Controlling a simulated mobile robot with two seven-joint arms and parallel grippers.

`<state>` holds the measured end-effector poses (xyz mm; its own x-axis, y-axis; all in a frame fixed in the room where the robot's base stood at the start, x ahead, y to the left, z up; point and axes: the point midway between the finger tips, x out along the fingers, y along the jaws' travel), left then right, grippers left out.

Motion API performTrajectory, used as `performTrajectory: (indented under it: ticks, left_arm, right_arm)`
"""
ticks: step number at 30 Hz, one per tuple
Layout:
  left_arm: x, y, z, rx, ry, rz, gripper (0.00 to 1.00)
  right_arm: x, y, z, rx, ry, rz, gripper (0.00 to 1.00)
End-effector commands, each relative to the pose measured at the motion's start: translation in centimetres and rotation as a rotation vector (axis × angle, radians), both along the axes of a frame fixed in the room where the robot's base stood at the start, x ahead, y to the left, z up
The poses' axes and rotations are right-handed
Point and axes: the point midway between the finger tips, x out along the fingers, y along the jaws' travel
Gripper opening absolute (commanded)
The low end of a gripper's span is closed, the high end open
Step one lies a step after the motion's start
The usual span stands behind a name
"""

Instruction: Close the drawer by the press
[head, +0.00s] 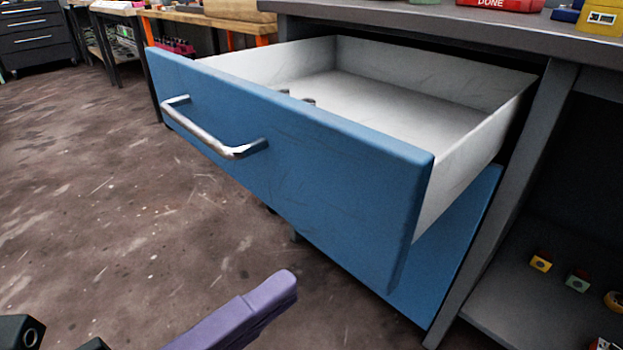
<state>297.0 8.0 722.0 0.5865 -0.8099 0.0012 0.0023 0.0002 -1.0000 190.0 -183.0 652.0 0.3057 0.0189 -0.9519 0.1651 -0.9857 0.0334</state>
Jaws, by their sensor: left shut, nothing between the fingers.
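A drawer with a blue front (300,165) and a silver bar handle (212,135) stands pulled well out of the grey bench. Its white inside shows, with small dark items (297,98) partly hidden behind the front. My left gripper (284,284) shows at the bottom as purple fingers, shut and empty. It is in front of the drawer and lower in the picture, apart from the drawer front and handle. No press can be made out. My right gripper is out of view.
The grey bench top (440,22) carries a red bin (500,4) and a yellow box (600,20). A blue lower panel (450,245) sits below the drawer. A shelf (530,310) at right holds small blocks. The floor at left is clear.

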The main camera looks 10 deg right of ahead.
Motion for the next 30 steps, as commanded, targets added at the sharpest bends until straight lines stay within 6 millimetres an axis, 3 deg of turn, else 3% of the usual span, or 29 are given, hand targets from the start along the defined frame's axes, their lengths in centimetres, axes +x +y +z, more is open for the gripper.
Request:
performTrajectory:
  ticks: [6,12,30]
  left_arm:
    - [2.8,-3.8,-0.1,-0.002,-0.002,0.0,0.0]
    - [4.4,-6.0,-0.2,-0.001,0.002,0.001,0.0]
    - [4.9,-6.7,0.0,0.0,0.002,0.002,0.0]
  right_arm:
    - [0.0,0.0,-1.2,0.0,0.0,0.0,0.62]
    - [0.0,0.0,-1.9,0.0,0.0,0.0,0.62]
    - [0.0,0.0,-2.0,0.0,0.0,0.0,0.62]
